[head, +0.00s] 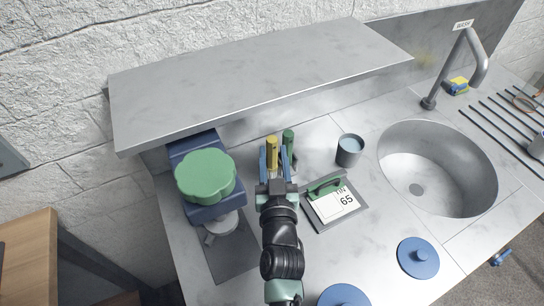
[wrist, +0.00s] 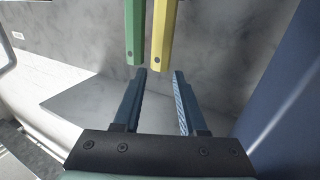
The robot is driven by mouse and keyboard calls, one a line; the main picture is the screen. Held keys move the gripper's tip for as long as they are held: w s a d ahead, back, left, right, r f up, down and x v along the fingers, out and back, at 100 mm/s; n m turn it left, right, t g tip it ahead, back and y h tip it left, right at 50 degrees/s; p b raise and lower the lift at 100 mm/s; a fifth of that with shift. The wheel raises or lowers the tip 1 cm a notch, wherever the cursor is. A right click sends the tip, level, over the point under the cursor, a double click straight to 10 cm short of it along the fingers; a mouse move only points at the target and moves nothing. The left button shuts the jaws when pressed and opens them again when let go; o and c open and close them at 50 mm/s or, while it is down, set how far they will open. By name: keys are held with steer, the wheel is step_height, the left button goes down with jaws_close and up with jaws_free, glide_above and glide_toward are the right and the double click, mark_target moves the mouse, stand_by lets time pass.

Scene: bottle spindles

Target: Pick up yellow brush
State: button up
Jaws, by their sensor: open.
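The yellow brush (head: 271,150) stands upright under the shelf in the head view, just ahead of my gripper. The brush's head is hidden.
A blue machine with a green lobed top (head: 206,177) stands close on the left. A steel shelf (head: 250,75) overhangs the counter. A dark cup (head: 349,150) and a clipboard (head: 335,212) lie to the right, before the sink (head: 440,165).

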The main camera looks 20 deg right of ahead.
steer(key=shift+w+d, duration=0.15)
steer(key=shift+w, duration=0.55)
steer(key=shift+w+d, duration=0.15)
steer(key=shift+w, duration=0.55)
steer(key=shift+f, duration=0.1)
jaws_close()
steer(key=shift+s, duration=0.1)
